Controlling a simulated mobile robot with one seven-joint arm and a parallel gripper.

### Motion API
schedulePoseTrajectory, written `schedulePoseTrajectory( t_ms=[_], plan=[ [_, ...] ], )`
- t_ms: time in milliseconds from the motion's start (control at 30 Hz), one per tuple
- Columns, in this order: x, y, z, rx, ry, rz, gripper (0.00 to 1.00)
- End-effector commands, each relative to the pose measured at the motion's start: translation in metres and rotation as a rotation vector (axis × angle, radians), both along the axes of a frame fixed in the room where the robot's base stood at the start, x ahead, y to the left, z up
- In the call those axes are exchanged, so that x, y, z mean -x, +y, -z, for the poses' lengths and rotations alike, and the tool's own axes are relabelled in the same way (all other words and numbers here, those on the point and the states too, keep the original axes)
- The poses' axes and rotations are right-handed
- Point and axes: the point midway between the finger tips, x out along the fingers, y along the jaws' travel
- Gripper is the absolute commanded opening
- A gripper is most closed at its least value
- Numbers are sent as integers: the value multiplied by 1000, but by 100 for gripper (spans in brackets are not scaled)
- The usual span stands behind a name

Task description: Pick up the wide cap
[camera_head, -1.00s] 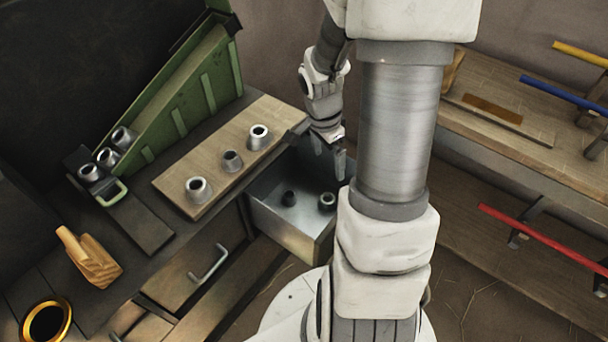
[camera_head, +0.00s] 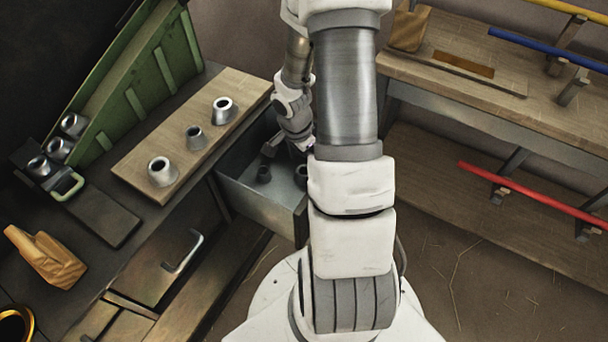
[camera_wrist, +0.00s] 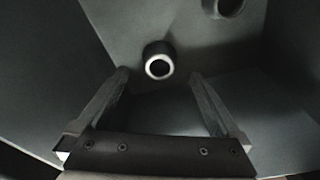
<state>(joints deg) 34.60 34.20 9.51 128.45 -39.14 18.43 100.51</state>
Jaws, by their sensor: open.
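Two caps lie in the open metal drawer (camera_head: 240,197). In the head view, a small dark cap (camera_head: 263,174) is on the left, and another cap (camera_head: 300,174) is partly hidden by my arm. My gripper (camera_wrist: 159,75) is open and empty inside the drawer. In the wrist view, a round cap with a bright rim (camera_wrist: 158,61) lies just beyond the fingertips, centred between them. A second cap (camera_wrist: 226,7) is cut off at the top right. I cannot tell which of the two is the wide one.
Drawer walls surround my gripper closely. Several grey caps stand on the wooden board (camera_head: 135,172) and at the foot of the green chute (camera_head: 125,121). A wooden bench (camera_head: 480,110) with blue and red rods stands to the right.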

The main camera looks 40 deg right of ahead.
Motion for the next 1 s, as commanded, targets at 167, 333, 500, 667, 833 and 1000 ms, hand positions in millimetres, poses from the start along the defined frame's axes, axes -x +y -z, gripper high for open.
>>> schedulePoseTrajectory(
  t_ms=[167, 333, 500, 667, 833, 1000],
  plan=[
    [1, 0, 32, -2, 2, -1, 100],
    [1, -1, 40, -1, 1, -1, 100],
    [1, -1, 39, -1, 0, -1, 100],
    [1, -1, 39, -1, 0, -1, 75],
    [1, -1, 39, -1, 1, 0, 44],
    [1, -1, 39, -1, 1, 0, 14]
  ],
)
